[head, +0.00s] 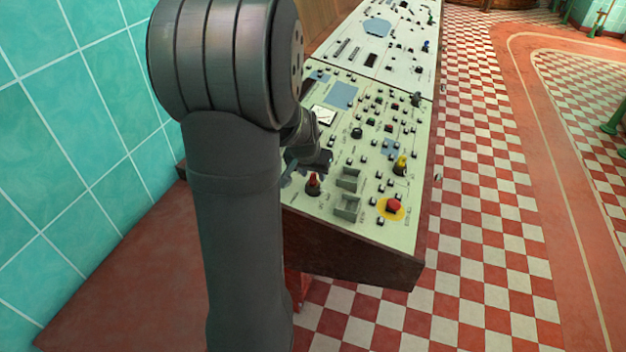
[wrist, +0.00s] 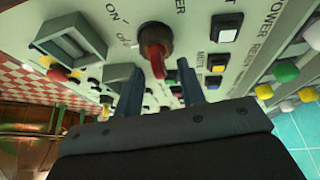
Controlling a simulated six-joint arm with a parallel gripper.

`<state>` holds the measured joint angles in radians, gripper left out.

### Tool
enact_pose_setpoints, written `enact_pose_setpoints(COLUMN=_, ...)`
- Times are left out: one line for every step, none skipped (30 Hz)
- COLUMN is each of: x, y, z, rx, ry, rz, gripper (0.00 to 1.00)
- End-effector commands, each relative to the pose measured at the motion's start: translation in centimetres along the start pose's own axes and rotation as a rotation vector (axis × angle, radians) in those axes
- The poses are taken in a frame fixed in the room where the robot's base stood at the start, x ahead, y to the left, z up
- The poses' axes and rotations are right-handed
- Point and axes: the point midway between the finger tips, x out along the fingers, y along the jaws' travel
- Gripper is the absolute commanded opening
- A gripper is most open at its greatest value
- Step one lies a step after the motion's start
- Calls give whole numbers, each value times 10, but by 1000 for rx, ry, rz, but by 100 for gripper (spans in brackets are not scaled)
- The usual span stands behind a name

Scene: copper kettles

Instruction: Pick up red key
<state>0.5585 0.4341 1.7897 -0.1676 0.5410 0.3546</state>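The red key (wrist: 156,60) stands out from a dark round switch base on the console panel, with "ON" and "OFF" printed beside it in the wrist view. In the head view, the red key (head: 313,180) is near the panel's lower left corner. My gripper (wrist: 161,72) is open, with one dark finger on each side of the key's line in the wrist view. The fingertips look close to the key, but I cannot tell whether they touch it. In the head view my gripper (head: 303,172) is partly hidden by my arm, just beside the key.
The pale console panel (head: 340,120) carries several buttons and knobs. Two grey square housings (head: 348,179) stand right of the key, with a red button on a yellow disc (head: 392,207) beyond. A teal tiled wall (head: 80,130) is at left; checkered floor (head: 490,200) lies open at right.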

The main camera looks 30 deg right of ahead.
Motion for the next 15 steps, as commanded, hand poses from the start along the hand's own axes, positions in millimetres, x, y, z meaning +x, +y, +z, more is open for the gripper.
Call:
enact_pose_setpoints(x=6, y=0, z=0, rx=0, ry=-2, rz=0, gripper=36)
enact_pose_setpoints(x=8, y=0, z=0, rx=0, ry=-1, rz=0, gripper=36)
enact_pose_setpoints(x=11, y=0, z=0, rx=0, ry=0, rz=0, gripper=36)
enact_pose_setpoints(x=12, y=0, z=0, rx=0, ry=0, rz=0, gripper=36)
enact_pose_setpoints(x=13, y=0, z=0, rx=0, ry=0, rz=0, gripper=36)
enact_pose_setpoints(x=14, y=0, z=0, rx=0, ry=0, rz=0, gripper=36)
enact_pose_setpoints(x=14, y=0, z=0, rx=0, ry=0, rz=0, gripper=36)
enact_pose_setpoints(x=14, y=0, z=0, rx=0, ry=0, rz=0, gripper=36)
enact_pose_setpoints(x=14, y=0, z=0, rx=0, ry=0, rz=0, gripper=36)
enact_pose_setpoints(x=14, y=0, z=0, rx=0, ry=0, rz=0, gripper=36)
enact_pose_setpoints(x=14, y=0, z=0, rx=0, ry=0, rz=0, gripper=36)
enact_pose_setpoints(x=14, y=0, z=0, rx=0, ry=0, rz=0, gripper=36)
enact_pose_setpoints(x=14, y=0, z=0, rx=0, ry=1, rz=0, gripper=30)
enact_pose_setpoints(x=13, y=0, z=0, rx=0, ry=1, rz=0, gripper=25)
enact_pose_setpoints(x=13, y=0, z=0, rx=0, ry=1, rz=0, gripper=17)
